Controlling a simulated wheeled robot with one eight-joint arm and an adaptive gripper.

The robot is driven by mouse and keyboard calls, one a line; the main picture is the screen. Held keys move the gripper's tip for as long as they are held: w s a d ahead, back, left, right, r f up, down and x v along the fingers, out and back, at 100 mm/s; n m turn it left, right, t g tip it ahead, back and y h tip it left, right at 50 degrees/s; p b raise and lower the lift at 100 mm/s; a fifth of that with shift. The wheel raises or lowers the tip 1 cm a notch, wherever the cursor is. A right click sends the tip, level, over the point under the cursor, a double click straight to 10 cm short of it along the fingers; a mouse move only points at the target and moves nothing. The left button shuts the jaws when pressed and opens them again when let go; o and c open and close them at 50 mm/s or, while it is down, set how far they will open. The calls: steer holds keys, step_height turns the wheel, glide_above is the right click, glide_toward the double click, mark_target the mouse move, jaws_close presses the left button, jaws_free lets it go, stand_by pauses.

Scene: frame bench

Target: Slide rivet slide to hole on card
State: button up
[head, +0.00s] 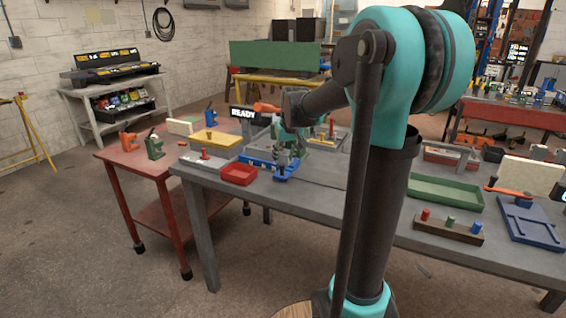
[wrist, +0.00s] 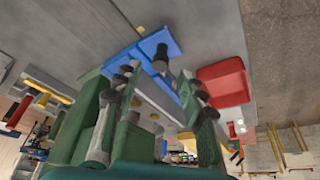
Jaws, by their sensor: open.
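A blue fixture (head: 285,172) with a long blue rail lies on the grey bench, and it also fills the upper middle of the wrist view (wrist: 176,40). A dark upright knob (wrist: 161,60) stands on the blue part; I take it for the rivet slide. My gripper (wrist: 160,78) is open, its two green fingers on either side of the line to the knob, and I see no contact. In the head view my gripper (head: 286,152) hangs just over the fixture. I cannot make out the card or its hole.
A red tray (head: 239,174) stands left of the fixture and shows in the wrist view (wrist: 224,82). A yellow-topped box (head: 215,139) and a READY sign (head: 243,113) are behind. A green tray (head: 446,192) and a peg block (head: 448,227) lie right.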

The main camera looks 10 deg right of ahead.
mark_target(282, 165)
steer(key=shift+x, duration=1.55)
jaws_close()
